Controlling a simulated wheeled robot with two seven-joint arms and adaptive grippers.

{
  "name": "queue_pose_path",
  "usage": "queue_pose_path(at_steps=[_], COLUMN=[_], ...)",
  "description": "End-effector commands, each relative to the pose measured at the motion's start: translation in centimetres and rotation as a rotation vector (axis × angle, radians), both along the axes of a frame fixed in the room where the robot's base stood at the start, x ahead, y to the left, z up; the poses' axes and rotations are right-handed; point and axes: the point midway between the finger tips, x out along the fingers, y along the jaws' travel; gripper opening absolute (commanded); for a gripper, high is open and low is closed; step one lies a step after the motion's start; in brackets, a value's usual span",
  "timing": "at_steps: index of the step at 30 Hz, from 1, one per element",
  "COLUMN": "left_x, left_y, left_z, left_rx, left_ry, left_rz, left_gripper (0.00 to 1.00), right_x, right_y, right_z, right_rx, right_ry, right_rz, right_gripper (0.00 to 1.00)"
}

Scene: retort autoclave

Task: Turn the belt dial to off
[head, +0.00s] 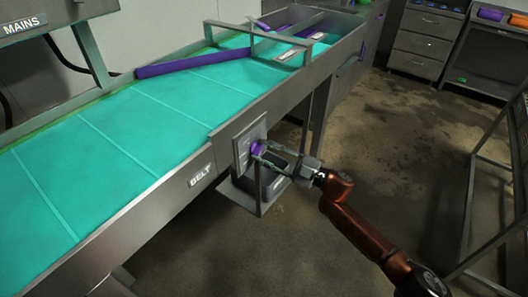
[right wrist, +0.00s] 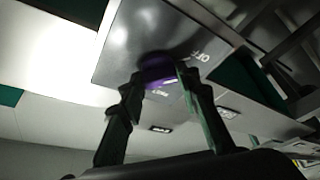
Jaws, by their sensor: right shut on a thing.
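The belt dial (head: 257,149) is a purple knob on a grey plate (head: 243,140) fixed to the side of the conveyor, right of the BELT label (head: 200,175). My right gripper (head: 264,152) reaches it from the right and is shut on the knob. In the right wrist view the purple dial (right wrist: 157,72) sits between the two fingertips (right wrist: 158,82), with white lettering on the plate (right wrist: 130,40) beside it. The fingers partly hide the dial, and its exact pointing direction cannot be told. My left gripper is not in view.
The conveyor with its teal belt (head: 150,110) runs along the left, with a purple bar (head: 190,64) across it. A grey bracket (head: 240,195) hangs below the dial plate. A metal frame (head: 468,190) stands at the right; open floor (head: 400,140) lies between.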

Motion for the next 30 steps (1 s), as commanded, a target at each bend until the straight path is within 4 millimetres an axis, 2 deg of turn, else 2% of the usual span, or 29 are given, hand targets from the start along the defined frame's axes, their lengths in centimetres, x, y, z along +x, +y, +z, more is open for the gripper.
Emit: queue_pose_path(at_steps=[2, 3, 10, 20, 23, 30], left_x=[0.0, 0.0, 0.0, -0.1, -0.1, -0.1], left_y=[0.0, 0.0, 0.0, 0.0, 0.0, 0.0], left_z=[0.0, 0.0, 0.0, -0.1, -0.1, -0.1], left_rx=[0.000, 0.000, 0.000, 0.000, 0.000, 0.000], left_ry=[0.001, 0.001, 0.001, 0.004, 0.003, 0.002], left_rz=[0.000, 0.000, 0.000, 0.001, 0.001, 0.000], left_gripper=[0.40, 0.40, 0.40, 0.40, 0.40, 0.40], right_x=[-0.1, -0.1, -0.1, -0.1, -0.4, -1.9], right_y=[0.0, 0.0, 0.1, -0.2, -1.1, -5.5], right_z=[-0.3, -0.3, -0.2, -0.2, -0.5, -1.8], right_rx=[-0.004, -0.004, -0.001, 0.000, 0.000, -0.002], right_ry=[0.000, 0.001, 0.001, 0.001, 0.002, 0.003], right_rz=[0.002, 0.002, 0.002, 0.001, 0.000, -0.001], right_gripper=[0.06, 0.31, 0.47, 0.48, 0.48, 0.48])
